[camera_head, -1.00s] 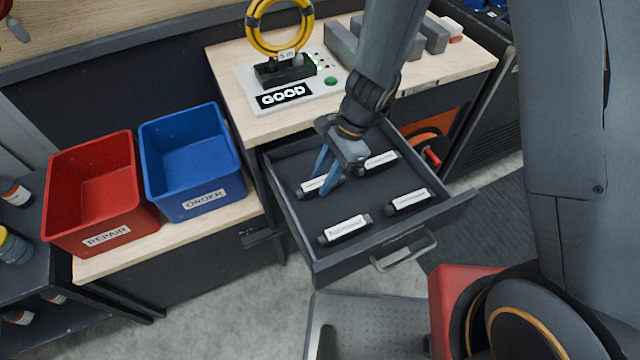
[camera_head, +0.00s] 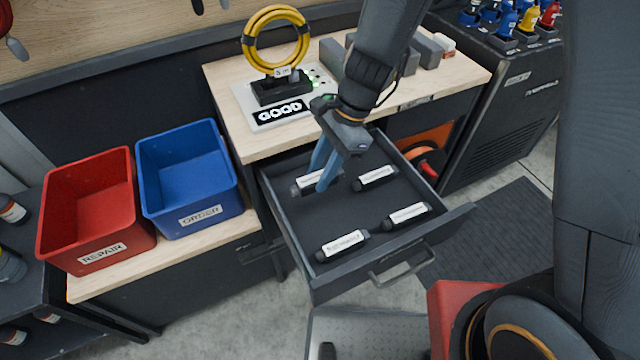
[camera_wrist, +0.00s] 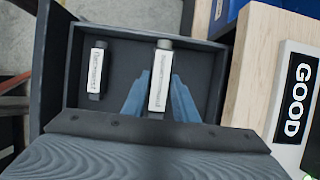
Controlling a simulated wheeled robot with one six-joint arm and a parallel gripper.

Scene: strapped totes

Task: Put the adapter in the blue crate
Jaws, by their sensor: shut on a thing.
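My gripper (camera_head: 316,181) is shut on an adapter (camera_head: 303,187), a dark bar with a white label, at the rear left of the open drawer. In the wrist view, the adapter (camera_wrist: 160,82) sits between the blue fingers and looks larger than the one beside it. It appears raised a little above the drawer floor. The blue crate (camera_head: 190,180), labelled ORDER, stands to the left of the drawer on a low wooden bench. Its visible inside is empty.
Several similar adapters, one at the front (camera_head: 341,244), lie in the drawer (camera_head: 290,225). A red crate (camera_head: 92,215) labelled REPAIR touches or nearly touches the blue one's left. A test stand (camera_head: 280,108) with a yellow coil and GOOD sign stands on the bench behind.

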